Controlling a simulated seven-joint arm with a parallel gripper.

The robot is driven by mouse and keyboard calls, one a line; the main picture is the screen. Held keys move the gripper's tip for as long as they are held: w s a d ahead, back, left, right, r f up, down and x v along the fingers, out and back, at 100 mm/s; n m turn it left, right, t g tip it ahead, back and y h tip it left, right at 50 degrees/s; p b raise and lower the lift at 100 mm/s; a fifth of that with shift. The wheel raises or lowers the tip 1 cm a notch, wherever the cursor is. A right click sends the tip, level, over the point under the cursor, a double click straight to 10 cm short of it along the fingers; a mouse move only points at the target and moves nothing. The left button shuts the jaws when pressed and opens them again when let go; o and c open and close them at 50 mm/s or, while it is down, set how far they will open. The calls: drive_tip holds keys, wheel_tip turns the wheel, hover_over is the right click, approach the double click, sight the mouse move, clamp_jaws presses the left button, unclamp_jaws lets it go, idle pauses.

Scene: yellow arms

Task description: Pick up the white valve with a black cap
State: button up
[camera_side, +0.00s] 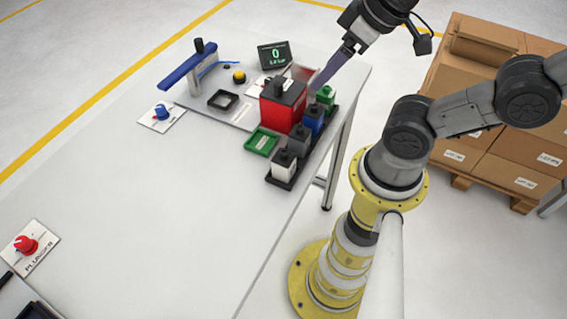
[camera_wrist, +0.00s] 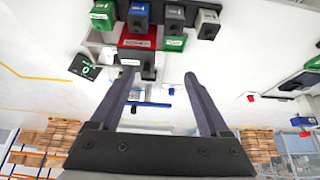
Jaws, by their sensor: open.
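The white valve with a black cap (camera_side: 284,164) stands upright at the near end of a black rack (camera_side: 303,166). It also shows at the top right of the row in the wrist view (camera_wrist: 208,25). Grey (camera_side: 299,140), blue (camera_side: 313,120) and green (camera_side: 325,97) valves with black caps stand behind it in the same row. My gripper (camera_side: 315,87) is open and empty, beside the red block's upper right in the side view and apart from the white valve. Both fingers show spread in the wrist view (camera_wrist: 159,76).
A tall red block (camera_side: 283,108) with a black top stands beside the row. A green tray (camera_side: 262,141) lies left of the valves. A blue lever (camera_side: 187,66) and a display (camera_side: 274,55) stand farther back. The table's middle is clear.

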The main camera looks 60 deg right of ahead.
drive_tip(key=shift+o, duration=0.5)
drive_tip(key=n+g, duration=0.6)
drive_tip(key=n, duration=1.2)
hover_over(284, 162)
drive_tip(key=f, duration=0.5)
drive_tip(key=shift+w+d, duration=0.2)
drive_tip(key=shift+d, duration=0.2)
drive_tip(key=f, duration=1.3)
drive_tip(key=shift+w+d, duration=0.1)
drive_tip(key=shift+d, duration=0.1)
